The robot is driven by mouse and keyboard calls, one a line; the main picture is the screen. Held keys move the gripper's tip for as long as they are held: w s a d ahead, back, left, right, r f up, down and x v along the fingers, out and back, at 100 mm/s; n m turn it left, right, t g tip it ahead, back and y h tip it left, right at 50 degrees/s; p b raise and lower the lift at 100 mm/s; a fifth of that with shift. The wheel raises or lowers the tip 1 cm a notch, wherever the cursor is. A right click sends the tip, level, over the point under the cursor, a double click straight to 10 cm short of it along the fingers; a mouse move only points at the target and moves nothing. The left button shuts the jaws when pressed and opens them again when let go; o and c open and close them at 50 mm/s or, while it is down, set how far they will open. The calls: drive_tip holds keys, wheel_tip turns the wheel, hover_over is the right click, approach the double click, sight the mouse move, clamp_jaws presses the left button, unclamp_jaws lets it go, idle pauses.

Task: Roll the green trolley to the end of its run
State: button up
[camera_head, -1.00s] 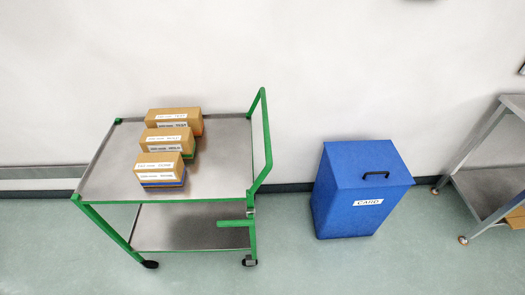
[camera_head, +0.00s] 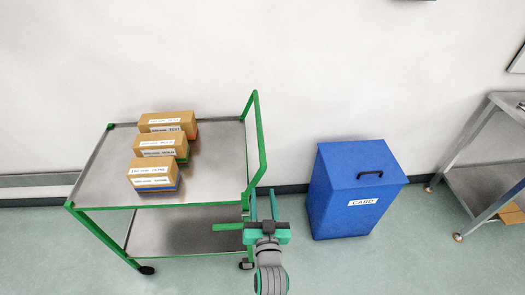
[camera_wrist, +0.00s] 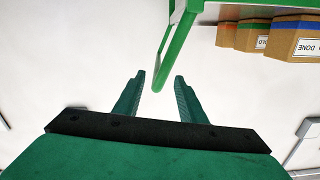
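The green trolley (camera_head: 215,165) stands against the wall at the left in the head view, with a steel top, a lower shelf and a green push handle (camera_head: 259,140) at its right end. My gripper (camera_head: 263,192) is in front of the trolley's handle end, pointing towards the wall, fingers apart. In the wrist view my gripper (camera_wrist: 158,84) is open and empty. The green handle (camera_wrist: 176,50) shows there beyond the fingertips, its bend nearly between them in the picture. I cannot tell whether they touch.
Several brown boxes with labels, such as the nearest one (camera_head: 153,172), stand on the trolley top. A blue lidded bin marked CARD (camera_head: 335,205) stands right of the trolley. A steel table (camera_head: 480,150) is at the far right. Floor (camera_head: 390,265) in front is clear.

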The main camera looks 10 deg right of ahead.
approach(262, 151)
drive_tip(key=shift+f, duration=0.9)
drive_tip(key=shift+w+d, duration=0.1)
drive_tip(key=shift+w, duration=0.1)
drive_tip(key=w, duration=0.7)
drive_tip(key=w+d, duration=0.1)
drive_tip(key=w, duration=0.3)
drive_tip(key=shift+d, duration=0.15)
clamp_jaws()
